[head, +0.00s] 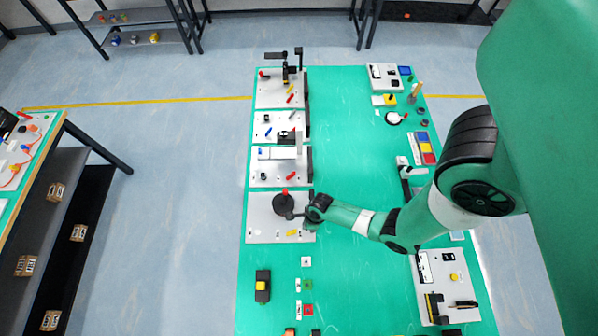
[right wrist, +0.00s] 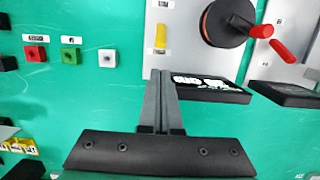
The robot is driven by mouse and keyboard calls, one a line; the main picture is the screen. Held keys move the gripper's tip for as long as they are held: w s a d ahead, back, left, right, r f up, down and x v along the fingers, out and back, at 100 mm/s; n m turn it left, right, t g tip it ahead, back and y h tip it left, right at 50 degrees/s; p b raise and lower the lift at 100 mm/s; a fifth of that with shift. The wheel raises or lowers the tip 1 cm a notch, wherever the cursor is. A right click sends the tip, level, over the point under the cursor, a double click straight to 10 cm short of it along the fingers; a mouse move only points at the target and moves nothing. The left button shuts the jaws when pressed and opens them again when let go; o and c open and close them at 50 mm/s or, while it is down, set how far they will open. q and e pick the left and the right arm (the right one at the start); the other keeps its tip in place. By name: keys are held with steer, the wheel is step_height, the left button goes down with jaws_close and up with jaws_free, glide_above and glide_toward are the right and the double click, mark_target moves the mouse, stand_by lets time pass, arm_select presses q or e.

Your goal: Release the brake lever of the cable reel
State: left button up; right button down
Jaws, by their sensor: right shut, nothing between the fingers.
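The cable reel (head: 283,206) is a dark drum with a red knob on a light grey plate (head: 258,230), at the near end of the left row of boards. Its drum (right wrist: 226,22) shows at the top of the right wrist view, with an orange rim and a red handle. A short yellow lever (head: 292,232) lies on the same plate and shows in the right wrist view (right wrist: 160,37). My right gripper (head: 297,214) is shut and empty beside the drum. In the right wrist view its fingertips (right wrist: 160,76) point towards the yellow lever, with a visible gap. My left gripper is out of view.
A dark box with a white-printed label (right wrist: 205,84) is at the plate's edge by my fingers. Red, green and white buttons (right wrist: 71,56) sit to the left. Other boards (head: 279,166) continue behind the reel. The green table (head: 345,130) is clear in its middle.

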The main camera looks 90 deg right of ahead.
mark_target(291, 233)
steer(key=f+b, duration=0.2)
steer(key=f, duration=0.1)
steer(key=w+f+b, duration=0.1)
steer(key=f+b, duration=0.4)
steer(key=shift+w+a+f, duration=0.1)
steer(key=shift+w+f, duration=0.25)
steer(key=shift+f, duration=0.05)
steer(key=shift+w+f+b, duration=0.1)
steer(key=shift+f+b, duration=0.3)
steer(key=shift+f, duration=0.05)
